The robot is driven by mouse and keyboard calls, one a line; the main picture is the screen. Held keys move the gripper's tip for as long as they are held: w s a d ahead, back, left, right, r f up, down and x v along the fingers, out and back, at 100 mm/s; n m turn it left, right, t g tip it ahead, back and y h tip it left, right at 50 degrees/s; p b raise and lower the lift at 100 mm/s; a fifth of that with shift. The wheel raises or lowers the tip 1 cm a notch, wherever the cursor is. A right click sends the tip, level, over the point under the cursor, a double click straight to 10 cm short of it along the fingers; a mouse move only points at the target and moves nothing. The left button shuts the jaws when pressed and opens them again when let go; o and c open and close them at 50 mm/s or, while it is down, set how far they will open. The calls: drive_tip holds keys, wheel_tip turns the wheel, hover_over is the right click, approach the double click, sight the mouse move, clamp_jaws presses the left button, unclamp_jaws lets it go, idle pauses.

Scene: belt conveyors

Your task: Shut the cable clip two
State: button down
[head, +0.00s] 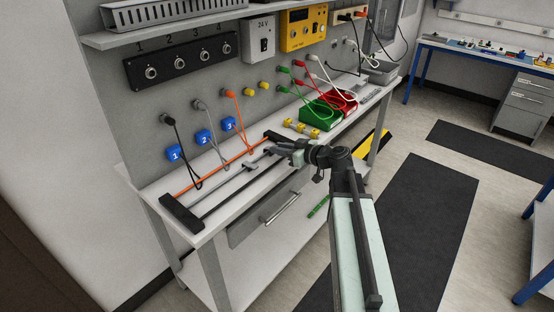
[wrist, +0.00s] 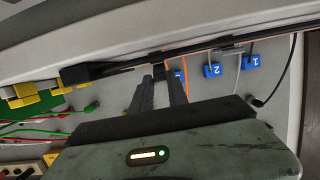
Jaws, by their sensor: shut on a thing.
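My gripper (wrist: 158,78) is shut on a small dark piece (wrist: 158,70) at the rail frame, between its fingertips in the wrist view. I cannot tell whether this piece is cable clip two. In the head view my gripper (head: 276,150) is at the frame's far end, close to its black end block (head: 272,137). The frame's near end block (head: 181,212) is at the bench's left end. The blue tag 2 (head: 203,136) is on the back panel; it also shows in the wrist view (wrist: 212,71). The grey cable (head: 213,129) hangs beside it towards the rails.
Blue tags 1 (head: 173,153) and 3 (head: 228,123) flank tag 2, with a black cable (head: 183,150) and an orange cable (head: 240,120). Yellow blocks (head: 301,129), a green box (head: 318,115) and a red box (head: 338,102) stand beyond the frame.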

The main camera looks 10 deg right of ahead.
drive_tip(key=shift+s+f+t+y+b, duration=0.2)
drive_tip(key=shift+f+t+y+b, duration=0.35)
drive_tip(key=shift+b, duration=1)
drive_tip(key=shift+r, duration=0.1)
drive_tip(key=c, duration=1.3)
unclamp_jaws()
drive_tip(key=shift+d, duration=0.1)
drive_tip(key=p+v, duration=0.1)
drive_tip(key=v, duration=0.6)
drive_tip(key=shift+s+d, duration=0.2)
drive_tip(key=shift+s, duration=0.15)
